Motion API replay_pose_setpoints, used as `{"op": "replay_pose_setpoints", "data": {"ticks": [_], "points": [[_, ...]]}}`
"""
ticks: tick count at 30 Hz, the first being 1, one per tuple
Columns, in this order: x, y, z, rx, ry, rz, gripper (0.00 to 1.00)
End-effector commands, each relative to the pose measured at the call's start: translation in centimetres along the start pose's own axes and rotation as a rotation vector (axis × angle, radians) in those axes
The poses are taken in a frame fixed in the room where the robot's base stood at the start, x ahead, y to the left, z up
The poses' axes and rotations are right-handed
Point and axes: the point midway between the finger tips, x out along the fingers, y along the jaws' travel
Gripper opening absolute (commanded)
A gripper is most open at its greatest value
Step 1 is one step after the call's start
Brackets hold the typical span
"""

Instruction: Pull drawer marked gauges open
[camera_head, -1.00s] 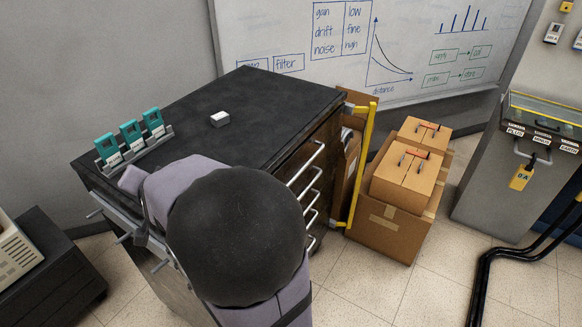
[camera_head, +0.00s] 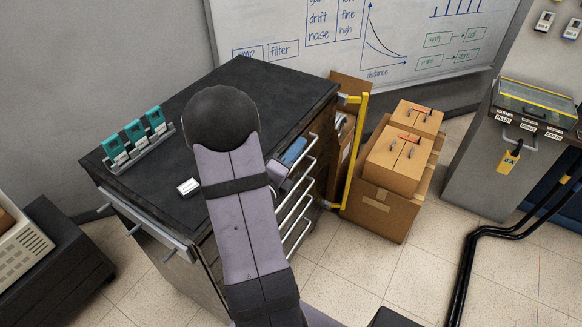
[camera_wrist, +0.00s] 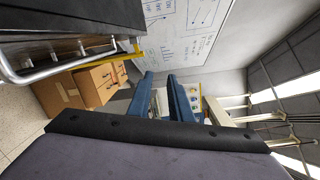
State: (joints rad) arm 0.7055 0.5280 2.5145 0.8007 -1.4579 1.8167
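The dark cabinet (camera_head: 262,88) has several drawers with bar handles (camera_head: 297,207) on its right-hand face. I can read no drawer label, so I cannot tell which drawer is marked gauges. The drawers look shut, though my arm hides part of that face. My gripper (camera_wrist: 161,80) shows two blue fingers in the wrist view, apart, with nothing held between them. A bar handle (camera_wrist: 62,72) lies to their left, apart from them. In the camera_head view a blue part of my gripper (camera_head: 293,151) shows beside the upper handles, partly behind my arm.
Teal meters (camera_head: 134,132) in a rack and a small white block (camera_head: 188,187) are on the cabinet top. A yellow upright bar (camera_head: 356,150) stands at the cabinet's far corner, with cardboard boxes (camera_head: 384,215) beyond. Black cables (camera_head: 470,260) lie on the floor at right.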

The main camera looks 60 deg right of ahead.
Motion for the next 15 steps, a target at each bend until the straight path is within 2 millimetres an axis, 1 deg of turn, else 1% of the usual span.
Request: {"op": "replay_pose_setpoints", "data": {"ticks": [1, 8, 15], "points": [[0.1, 1.4, -0.4, -0.058, -0.012, 0.011, 0.18], [0.4, 5.6, -0.8, -0.34, -0.087, 0.068, 0.18], [0.2, 10.8, -1.5, -0.675, -0.198, 0.122, 0.18]]}}
